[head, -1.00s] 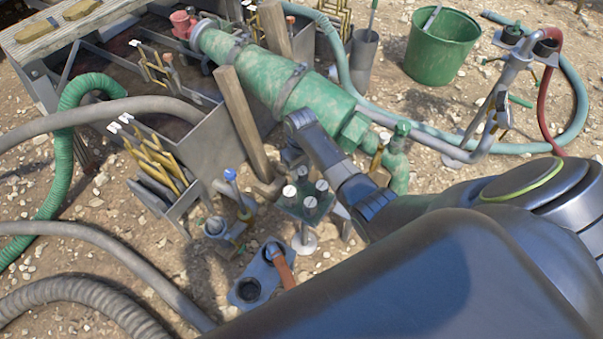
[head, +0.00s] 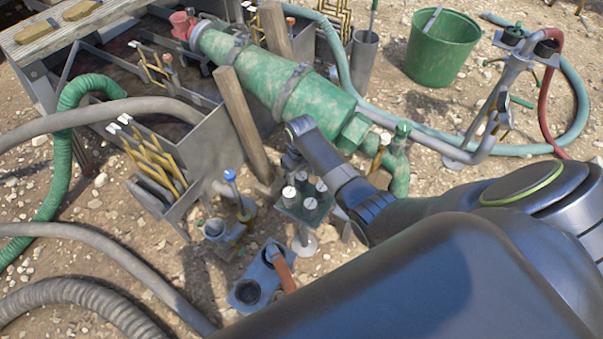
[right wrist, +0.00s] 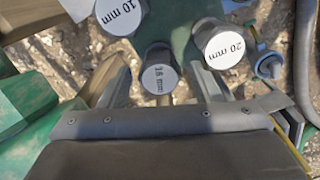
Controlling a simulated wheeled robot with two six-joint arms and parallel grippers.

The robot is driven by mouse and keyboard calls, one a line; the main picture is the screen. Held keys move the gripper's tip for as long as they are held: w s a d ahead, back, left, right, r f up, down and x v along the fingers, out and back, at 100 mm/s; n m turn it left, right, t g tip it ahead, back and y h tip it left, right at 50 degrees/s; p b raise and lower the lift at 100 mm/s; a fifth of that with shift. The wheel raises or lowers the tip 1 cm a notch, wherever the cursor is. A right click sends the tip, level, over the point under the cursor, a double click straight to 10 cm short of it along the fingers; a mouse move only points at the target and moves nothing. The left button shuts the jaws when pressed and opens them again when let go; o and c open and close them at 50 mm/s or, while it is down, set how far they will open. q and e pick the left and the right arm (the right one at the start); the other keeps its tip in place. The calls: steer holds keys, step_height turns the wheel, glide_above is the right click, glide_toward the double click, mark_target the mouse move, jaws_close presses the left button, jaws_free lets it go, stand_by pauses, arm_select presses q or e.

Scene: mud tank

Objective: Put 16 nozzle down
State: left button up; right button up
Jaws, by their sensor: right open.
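The 16 mm nozzle (right wrist: 160,78), a grey cylinder with a white labelled top, stands in the green nozzle rack (right wrist: 183,45). Its "16" is a little blurred. In the right wrist view my right gripper (right wrist: 160,82) is open, with one finger on each side of this nozzle and gaps showing. In the head view the right gripper (head: 292,160) is small and partly hidden by its own wrist, just above the rack's far side. The rack (head: 304,213) holds several white-topped nozzles. My left gripper is not in view.
The 10 mm nozzle (right wrist: 118,14) and the 20 mm nozzle (right wrist: 221,44) stand close to the right gripper. A green cylinder (head: 315,97) and a wooden post (head: 244,125) are near the wrist. A grey two-hole holder (head: 258,280) stands in front of the rack.

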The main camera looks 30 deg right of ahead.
mark_target(301, 176)
steer(key=shift+r, duration=0.4)
arm_select(q)
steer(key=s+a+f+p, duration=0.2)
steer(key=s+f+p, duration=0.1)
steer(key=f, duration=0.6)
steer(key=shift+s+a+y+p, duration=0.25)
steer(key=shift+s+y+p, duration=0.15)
steer(key=shift+p, duration=0.1)
arm_select(e)
step_height(301, 176, up, 12)
steer(key=shift+f, duration=0.25)
